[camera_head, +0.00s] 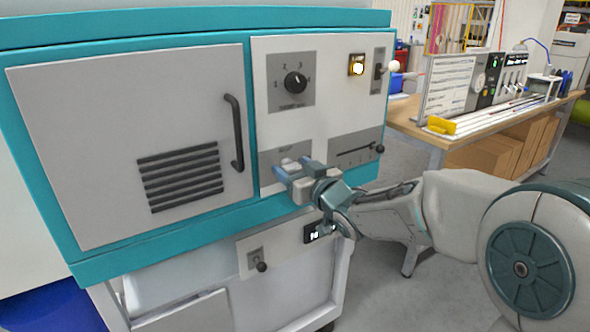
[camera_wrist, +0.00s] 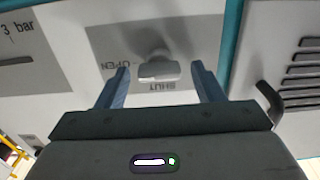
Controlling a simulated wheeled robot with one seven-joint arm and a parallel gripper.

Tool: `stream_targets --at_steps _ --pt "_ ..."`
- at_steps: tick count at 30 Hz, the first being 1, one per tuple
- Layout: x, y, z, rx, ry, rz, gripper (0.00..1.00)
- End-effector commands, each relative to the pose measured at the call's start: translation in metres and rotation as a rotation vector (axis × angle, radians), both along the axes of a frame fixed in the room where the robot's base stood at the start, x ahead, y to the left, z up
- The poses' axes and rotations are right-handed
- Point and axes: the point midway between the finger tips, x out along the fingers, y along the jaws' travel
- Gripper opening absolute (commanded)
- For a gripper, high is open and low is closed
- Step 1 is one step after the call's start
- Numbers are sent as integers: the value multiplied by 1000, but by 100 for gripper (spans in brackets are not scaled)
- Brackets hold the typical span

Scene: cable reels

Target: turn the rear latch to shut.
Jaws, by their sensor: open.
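A pale grey latch (camera_wrist: 158,70) is mounted on a grey plate (camera_wrist: 205,30) in the wrist view. Lettering reading OPEN and SHUT is beside it. My gripper (camera_wrist: 160,85) is open, with one blue finger to each side of the latch. No contact is visible, and I cannot tell which word the latch points at. In the head view my gripper (camera_head: 283,172) is at the lower part of the white control panel (camera_head: 325,110), mostly covering the latch.
A dial (camera_head: 295,82), a lit yellow button (camera_head: 356,65) and a slider (camera_head: 380,149) are on the same panel. A dark door handle (camera_head: 234,133) is to its left. A small knob (camera_head: 262,267) is below. A workbench (camera_head: 410,122) stands at the right.

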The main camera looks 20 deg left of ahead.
Motion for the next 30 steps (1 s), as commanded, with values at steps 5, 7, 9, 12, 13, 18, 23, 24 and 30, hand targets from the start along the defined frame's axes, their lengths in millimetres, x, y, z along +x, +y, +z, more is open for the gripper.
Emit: stream_targets --at_steps 5,7,9,12,13,18,23,24,30 --pt "0 0 0 0 0 0 45" --pt "0 0 0 0 0 0 25" --pt "0 0 0 0 0 0 17" --pt "0 0 0 -1 0 0 17" --pt "0 0 -1 -1 -2 0 17" --pt "0 0 -2 -19 -22 0 17" --pt "-1 0 -4 -65 -76 0 17" --pt "-1 0 -4 -81 -96 0 17" --pt "-1 1 -6 -188 -221 0 17"
